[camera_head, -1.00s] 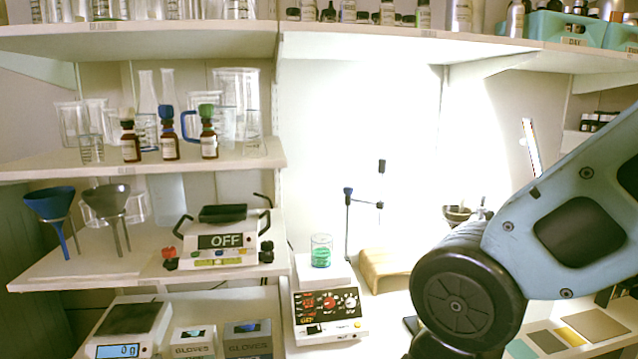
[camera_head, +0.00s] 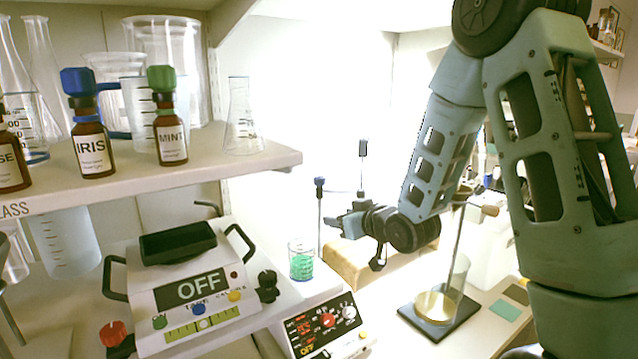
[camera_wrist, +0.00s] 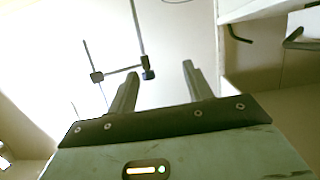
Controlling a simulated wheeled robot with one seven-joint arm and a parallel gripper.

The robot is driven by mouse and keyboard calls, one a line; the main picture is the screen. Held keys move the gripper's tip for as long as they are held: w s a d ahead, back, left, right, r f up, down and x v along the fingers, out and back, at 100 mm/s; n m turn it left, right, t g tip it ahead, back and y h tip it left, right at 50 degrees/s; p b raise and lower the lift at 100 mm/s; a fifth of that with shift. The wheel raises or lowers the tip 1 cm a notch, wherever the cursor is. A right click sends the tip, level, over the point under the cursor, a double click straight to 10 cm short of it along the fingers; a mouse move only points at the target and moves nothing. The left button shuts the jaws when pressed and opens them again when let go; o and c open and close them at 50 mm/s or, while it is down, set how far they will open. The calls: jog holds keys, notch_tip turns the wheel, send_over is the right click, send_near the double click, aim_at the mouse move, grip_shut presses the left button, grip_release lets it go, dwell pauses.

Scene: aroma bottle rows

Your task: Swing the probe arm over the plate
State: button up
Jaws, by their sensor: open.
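The probe arm's stand rod (camera_head: 320,215) with a blue knob rises behind the plate device. The probe (camera_head: 363,152) with a black top hangs to its right. In the wrist view, a thin horizontal bar (camera_wrist: 122,71) joins two dark blocks, with rods running through or from them. The plate (camera_head: 322,322) is a white unit with a dark panel and red readouts. A beaker of green liquid (camera_head: 302,262) stands on it. My gripper (camera_head: 342,220) is open and empty near the rods; in the wrist view its fingers (camera_wrist: 160,75) appear either side of one block. Contact cannot be told.
A wooden block (camera_head: 375,262) lies below my gripper, and a glass vessel on a dark base (camera_head: 440,305) stands right.

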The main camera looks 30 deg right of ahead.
aim_at(323, 182)
jog(key=d+r+t, duration=0.3)
jog(key=d+t, duration=0.1)
jog(key=shift+m, duration=0.3)
jog(key=w+p, duration=0.5)
jog(key=w, duration=1.1)
jog(key=shift+d, duration=0.1)
jog(key=shift+w+f, duration=0.1)
jog(key=shift+w, duration=0.7)
grip_shut()
